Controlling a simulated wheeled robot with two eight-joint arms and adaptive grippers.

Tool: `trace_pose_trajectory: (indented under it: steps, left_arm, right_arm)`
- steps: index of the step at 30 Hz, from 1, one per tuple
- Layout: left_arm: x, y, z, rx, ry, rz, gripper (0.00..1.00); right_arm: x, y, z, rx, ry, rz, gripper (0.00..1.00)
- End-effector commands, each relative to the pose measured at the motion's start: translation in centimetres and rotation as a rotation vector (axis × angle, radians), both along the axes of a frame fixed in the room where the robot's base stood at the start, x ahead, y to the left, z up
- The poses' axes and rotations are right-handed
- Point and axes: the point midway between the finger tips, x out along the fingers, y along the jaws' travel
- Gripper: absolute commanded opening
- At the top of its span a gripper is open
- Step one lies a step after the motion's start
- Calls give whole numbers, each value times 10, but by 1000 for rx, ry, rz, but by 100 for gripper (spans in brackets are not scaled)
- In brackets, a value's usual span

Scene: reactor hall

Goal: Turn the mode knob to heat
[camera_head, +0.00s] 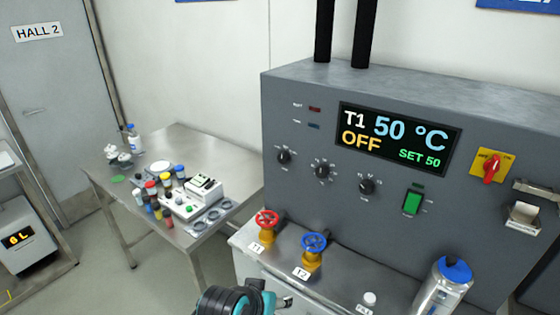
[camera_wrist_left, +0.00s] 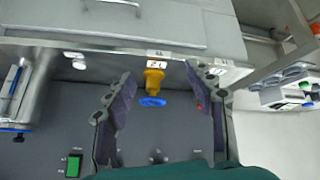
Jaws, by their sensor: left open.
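The grey reactor panel (camera_head: 400,110) carries a row of dark knobs: a left knob (camera_head: 285,157), a middle knob (camera_head: 322,169) and a right knob (camera_head: 367,187). Their labels are too small to read, so I cannot tell which is the mode knob. The display (camera_head: 398,138) reads T1 50 °C, OFF, SET 50. My left gripper (camera_head: 274,301) is at the bottom edge, below and apart from the knobs. In the left wrist view its fingers (camera_wrist_left: 160,78) are spread and empty, with one knob (camera_wrist_left: 158,156) low in the picture. My right gripper is not in view.
A red valve wheel (camera_head: 267,219) and a blue valve wheel (camera_head: 314,243) stand on the ledge below the knobs, near my left gripper. A green switch (camera_head: 413,202), a red-handled switch (camera_head: 491,167) and a silver bottle (camera_head: 436,291) are right. A cluttered steel table (camera_head: 180,140) is left.

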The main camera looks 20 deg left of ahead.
Motion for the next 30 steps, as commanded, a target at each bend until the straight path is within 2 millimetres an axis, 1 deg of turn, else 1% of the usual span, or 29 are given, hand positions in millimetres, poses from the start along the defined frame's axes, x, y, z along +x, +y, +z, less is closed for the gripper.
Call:
trace_pose_trajectory:
  steps: [1,2,4,5,6,8,9,11,12,14,15,18,21,22,25,28,30]
  left_arm:
    - [18,-5,11,-97,-17,58,55]
    - [30,-9,18,-175,-29,102,55]
    - [63,-17,37,-387,-60,223,55]
    - [79,-18,46,-488,-74,281,55]
    - [100,-18,58,-625,-91,356,55]
    - [132,-13,76,-829,-113,465,55]
    - [152,-7,87,-967,-125,536,55]
    - [182,7,104,-1176,-142,639,55]
    - [199,18,113,-1313,-149,703,55]
    - [222,39,125,-1508,-158,788,55]
    - [235,53,131,-1629,-162,837,55]
    - [258,86,141,-1879,-161,927,55]
    - [270,110,145,-2045,-156,977,55]
    - [272,115,146,-2078,-154,987,55]
    - [278,123,147,-2139,-149,1003,55]
    - [288,121,146,-2148,-146,1004,55]
    - [299,119,146,-2147,-147,1004,55]
  right_arm:
    - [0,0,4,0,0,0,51]
    - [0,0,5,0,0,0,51]
    - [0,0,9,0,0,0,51]
    - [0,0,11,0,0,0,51]
    - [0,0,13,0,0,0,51]
    - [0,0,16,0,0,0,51]
    - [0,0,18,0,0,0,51]
    - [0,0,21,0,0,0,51]
    - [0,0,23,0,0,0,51]
    - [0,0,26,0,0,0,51]
    - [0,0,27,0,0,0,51]
    - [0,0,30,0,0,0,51]
    - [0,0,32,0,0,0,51]
    - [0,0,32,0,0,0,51]
    - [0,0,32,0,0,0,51]
    - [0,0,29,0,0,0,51]
    - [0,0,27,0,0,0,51]
